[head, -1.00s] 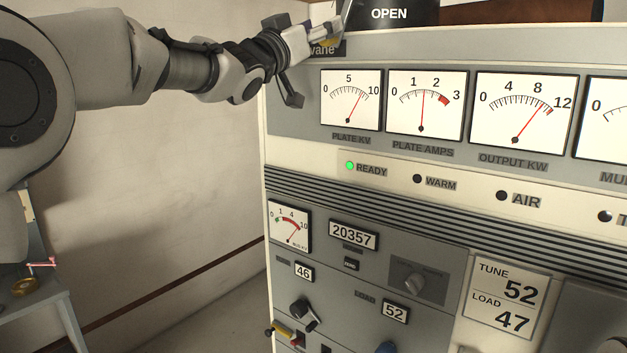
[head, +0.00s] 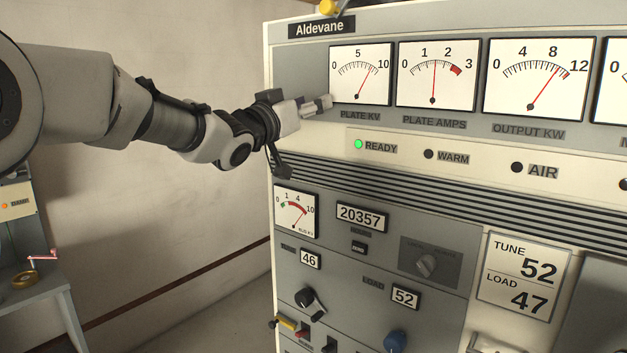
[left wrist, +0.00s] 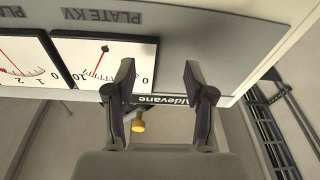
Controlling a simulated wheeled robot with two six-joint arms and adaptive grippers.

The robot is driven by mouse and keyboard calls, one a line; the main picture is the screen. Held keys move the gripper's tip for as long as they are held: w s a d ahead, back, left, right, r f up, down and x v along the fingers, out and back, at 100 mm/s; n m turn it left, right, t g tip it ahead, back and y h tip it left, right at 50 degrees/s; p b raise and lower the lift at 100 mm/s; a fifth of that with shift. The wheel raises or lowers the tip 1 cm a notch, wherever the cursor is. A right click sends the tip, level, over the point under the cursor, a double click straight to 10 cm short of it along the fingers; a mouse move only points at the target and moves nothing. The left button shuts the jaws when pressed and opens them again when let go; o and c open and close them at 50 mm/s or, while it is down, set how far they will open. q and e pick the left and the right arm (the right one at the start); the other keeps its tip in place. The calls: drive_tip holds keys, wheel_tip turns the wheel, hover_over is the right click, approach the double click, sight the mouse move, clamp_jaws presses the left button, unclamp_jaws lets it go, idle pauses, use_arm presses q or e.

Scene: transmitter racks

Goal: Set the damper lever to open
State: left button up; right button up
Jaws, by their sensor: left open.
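A yellow knob (head: 328,6) on a grey arm shows at the top edge of the head view, above the Aldevane nameplate; it looks like the end of the damper lever. The rest of the lever and its OPEN plate are cut off. The yellow knob also shows in the left wrist view (left wrist: 138,126), beyond the nameplate edge. My left gripper (head: 318,104) is in front of the cabinet's left side, beside the PLATE KV meter and below the knob. Its fingers (left wrist: 157,75) are spread and empty, apart from the knob. My right gripper is not in view.
The grey transmitter cabinet (head: 300,62) fills the right side, with meters, a green READY lamp (head: 359,144), counters and knobs. A bench with a red crank (head: 42,257) stands at lower left. Free room lies between bench and cabinet. A ladder-like rack (left wrist: 275,130) shows in the left wrist view.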

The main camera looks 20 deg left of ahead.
use_arm(q)
drive_tip(key=w+f, duration=0.1)
drive_tip(key=f, duration=0.3)
drive_tip(key=f+g, duration=0.1)
drive_tip(key=f, duration=0.4)
drive_tip(key=w+f+n+g+y+b, duration=0.1)
drive_tip(key=f, duration=0.4)
drive_tip(key=shift+w+d+f, duration=0.1)
drive_tip(key=shift+w+f, duration=0.15)
drive_tip(key=shift+w, duration=0.05)
drive_tip(key=shift+w+f, duration=0.2)
drive_tip(key=shift+f, duration=0.1)
drive_tip(key=shift+c, duration=0.4)
